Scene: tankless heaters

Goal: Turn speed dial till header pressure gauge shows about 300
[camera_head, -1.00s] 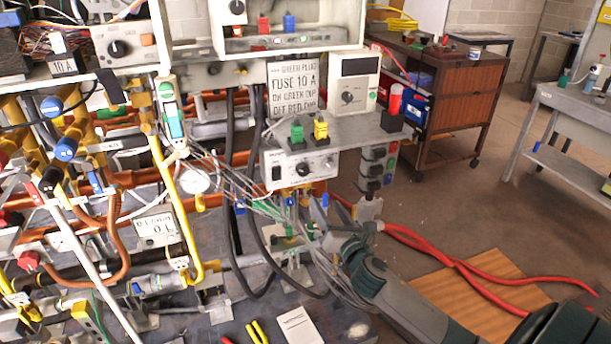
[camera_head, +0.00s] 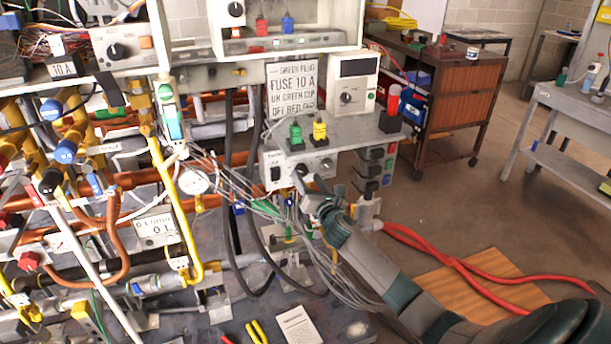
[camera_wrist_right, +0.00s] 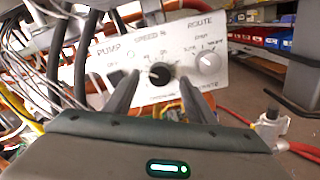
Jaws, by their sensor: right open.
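The black speed dial (camera_wrist_right: 160,73) sits on a white panel (camera_wrist_right: 100,68) marked PUMP, SPEED and ROUTE. In the head view, this panel (camera_head: 320,164) is under the grey shelf, with the dial partly hidden by my gripper. My right gripper (camera_head: 308,188) is open in front of the panel. In the right wrist view its fingers (camera_wrist_right: 160,82) stand on either side of the dial; I cannot tell whether they touch it. A round white gauge (camera_head: 194,181) hangs left of the panel; its reading is too small to make out. My left gripper is not in view.
A grey-white knob (camera_wrist_right: 207,63) sits right of the dial. Green and yellow plugs (camera_head: 320,130) stand on the shelf above. Thin cables (camera_head: 225,182) and black hoses (camera_head: 231,160) run close to the left. Red hoses (camera_head: 440,248) lie on the floor at right.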

